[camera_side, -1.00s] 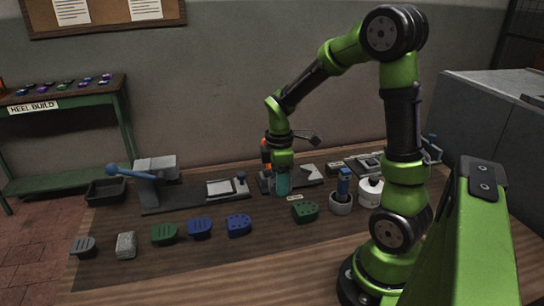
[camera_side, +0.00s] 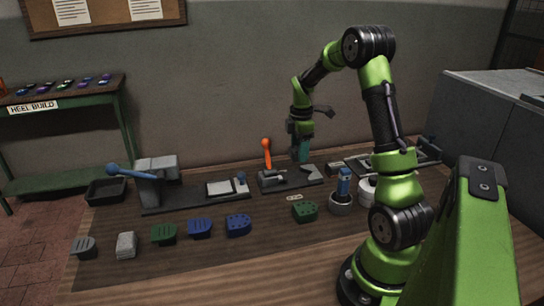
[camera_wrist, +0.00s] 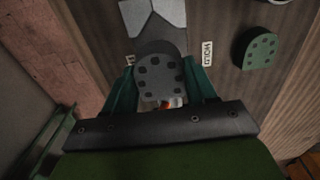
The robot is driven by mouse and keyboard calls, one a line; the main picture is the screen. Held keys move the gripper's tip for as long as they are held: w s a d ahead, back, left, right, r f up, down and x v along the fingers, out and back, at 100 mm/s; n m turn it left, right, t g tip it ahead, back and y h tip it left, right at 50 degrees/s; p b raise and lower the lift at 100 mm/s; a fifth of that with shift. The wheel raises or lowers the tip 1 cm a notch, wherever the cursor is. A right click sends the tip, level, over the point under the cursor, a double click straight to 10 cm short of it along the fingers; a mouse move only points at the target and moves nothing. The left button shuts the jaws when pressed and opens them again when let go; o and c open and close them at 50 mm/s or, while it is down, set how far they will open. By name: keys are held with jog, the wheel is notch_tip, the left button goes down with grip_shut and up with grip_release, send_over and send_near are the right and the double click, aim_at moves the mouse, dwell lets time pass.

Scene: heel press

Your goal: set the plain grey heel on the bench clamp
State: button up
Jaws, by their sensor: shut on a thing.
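In the wrist view my gripper (camera_wrist: 160,88) has its teal fingers on both sides of a dark grey heel (camera_wrist: 160,62) with several dark holes in its face. My gripper is shut on this heel. In the side view my gripper (camera_side: 301,153) hangs behind and above the bench clamp (camera_side: 272,180), which has an upright orange lever and a pale plate. The held heel is hard to make out in the side view. A slotted grey heel (camera_side: 84,247) and a rough pale grey block (camera_side: 126,245) stand at the front left of the bench.
Green and blue heels (camera_side: 200,229) stand along the front, with a dotted green heel (camera_side: 305,211) near the middle. A press with a blue handle (camera_side: 155,180) and a black tray (camera_side: 106,192) are at left. A round pot with a blue tool (camera_side: 342,203) is at right.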

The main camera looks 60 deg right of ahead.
aim_at(298, 178)
jog(key=shift+f, duration=3.35)
jog(key=shift+f, duration=0.6)
jog(key=o, duration=1.4)
notch_tip(298, 178, up, 17)
jog(key=shift+f, duration=0.1)
